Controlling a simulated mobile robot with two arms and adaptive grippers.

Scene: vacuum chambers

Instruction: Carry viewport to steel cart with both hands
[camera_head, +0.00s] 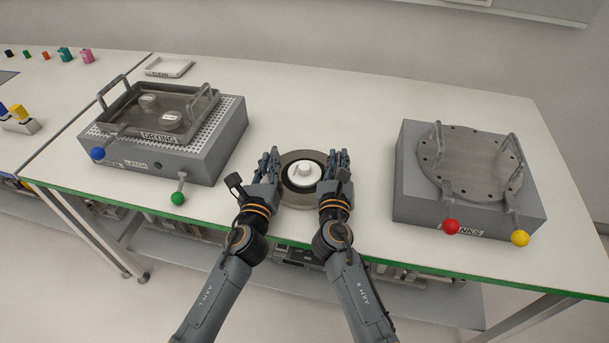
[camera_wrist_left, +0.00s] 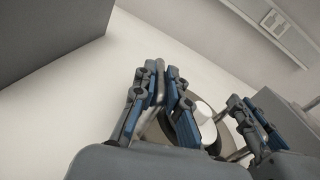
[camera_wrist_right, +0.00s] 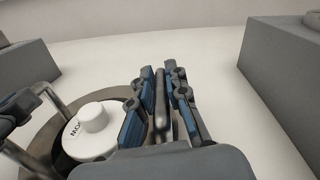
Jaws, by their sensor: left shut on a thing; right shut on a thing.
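The viewport (camera_head: 291,157) is a round metal disc with a dark ring and a white knobbed piece (camera_head: 304,173) at its centre. It is between my two hands near the table's front edge, with upright handles on its sides. My left gripper (camera_head: 268,163) is shut on the left handle, which shows between its fingers in the left wrist view (camera_wrist_left: 160,85). My right gripper (camera_head: 338,165) is shut on the right handle (camera_wrist_right: 160,100). I cannot tell whether the disc touches the table. No steel cart shows in these views.
On the green-edged white table (camera_head: 370,110), a grey drying chamber (camera_head: 200,150) stands left of the viewport. A grey chamber with a round bolted lid (camera_head: 465,165) stands to the right. Both have coloured knobs projecting forward. A small white tray (camera_head: 169,67) lies behind.

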